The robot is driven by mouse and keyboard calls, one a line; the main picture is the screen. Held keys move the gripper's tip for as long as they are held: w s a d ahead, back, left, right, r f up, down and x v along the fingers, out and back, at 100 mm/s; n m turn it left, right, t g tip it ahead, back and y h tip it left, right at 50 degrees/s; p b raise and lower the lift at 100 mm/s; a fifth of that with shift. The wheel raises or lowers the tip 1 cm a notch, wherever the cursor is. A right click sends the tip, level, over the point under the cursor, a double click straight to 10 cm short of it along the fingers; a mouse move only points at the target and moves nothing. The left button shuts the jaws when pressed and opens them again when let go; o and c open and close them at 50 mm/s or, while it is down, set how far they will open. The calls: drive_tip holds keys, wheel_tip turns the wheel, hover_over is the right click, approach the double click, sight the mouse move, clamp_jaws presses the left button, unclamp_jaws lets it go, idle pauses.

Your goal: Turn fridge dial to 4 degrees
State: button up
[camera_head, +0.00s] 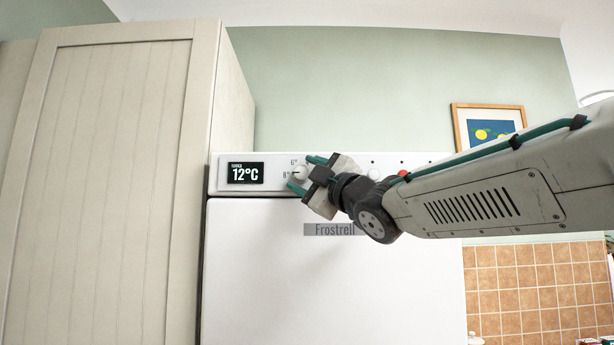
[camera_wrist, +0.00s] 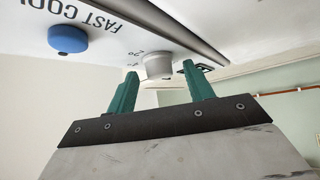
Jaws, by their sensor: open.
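The fridge (camera_head: 255,260) is white, with a control strip along its top front. A display (camera_head: 245,173) on the strip reads 12°C. The white round dial (camera_head: 300,173) is right of the display, with 6° and 8° marks visible beside it. My gripper (camera_head: 302,173) is at the dial, its green fingers open. In the wrist view the dial (camera_wrist: 158,66) shows just beyond and between the two fingertips of my gripper (camera_wrist: 160,72). I cannot tell whether the fingers touch it.
A blue button (camera_wrist: 68,39) by the words FAST COOL shows in the wrist view. A red spot (camera_head: 403,173) is on the strip further right. A tall beige cupboard (camera_head: 110,190) stands left of the fridge. A framed picture (camera_head: 488,127) hangs on the wall.

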drive_tip(key=c, duration=1)
